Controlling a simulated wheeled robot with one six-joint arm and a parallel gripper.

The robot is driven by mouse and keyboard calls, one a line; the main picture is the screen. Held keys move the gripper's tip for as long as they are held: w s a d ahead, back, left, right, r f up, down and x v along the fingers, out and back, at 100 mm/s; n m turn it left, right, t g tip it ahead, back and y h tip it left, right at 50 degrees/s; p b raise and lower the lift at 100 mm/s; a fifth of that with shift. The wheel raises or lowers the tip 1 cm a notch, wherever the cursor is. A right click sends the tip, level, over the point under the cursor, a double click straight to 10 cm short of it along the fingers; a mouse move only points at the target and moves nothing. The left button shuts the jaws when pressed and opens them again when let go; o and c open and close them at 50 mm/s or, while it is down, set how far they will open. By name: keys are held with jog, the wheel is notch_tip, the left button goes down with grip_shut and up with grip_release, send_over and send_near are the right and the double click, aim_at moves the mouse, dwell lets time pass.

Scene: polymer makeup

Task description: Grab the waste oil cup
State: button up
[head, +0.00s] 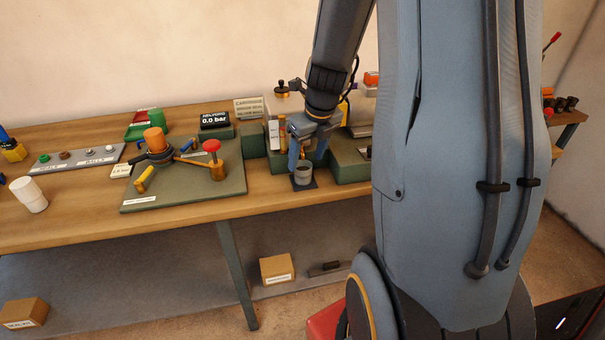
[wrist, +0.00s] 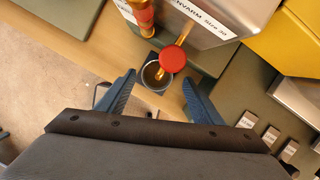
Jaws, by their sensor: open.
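The waste oil cup (head: 304,174) is a small grey cup standing upright on a dark square pad at the front edge of the bench. In the wrist view the cup (wrist: 150,82) shows from above with brownish liquid inside, partly covered by a red round knob (wrist: 172,59) on a brass stem. My gripper (head: 308,153) is open and points down just above the cup. In the wrist view its two blue fingers lie on either side of the cup, with visible gaps, and hold nothing.
A grey housing (wrist: 220,20) and green blocks (head: 350,167) stand close behind and to the right of the cup. A green board (head: 190,196) with an orange-topped fixture and a red-knobbed post lies to the left. A white cup (head: 28,194) stands far left.

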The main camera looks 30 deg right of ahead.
aim_at(303, 165)
jog(key=shift+a+x, duration=0.2)
jog(key=shift+x, duration=2.1)
jog(key=shift+s, duration=0.1)
jog(key=c, duration=1.2)
jog(key=shift+r+p, duration=0.4)
jog(key=shift+p, duration=0.4)
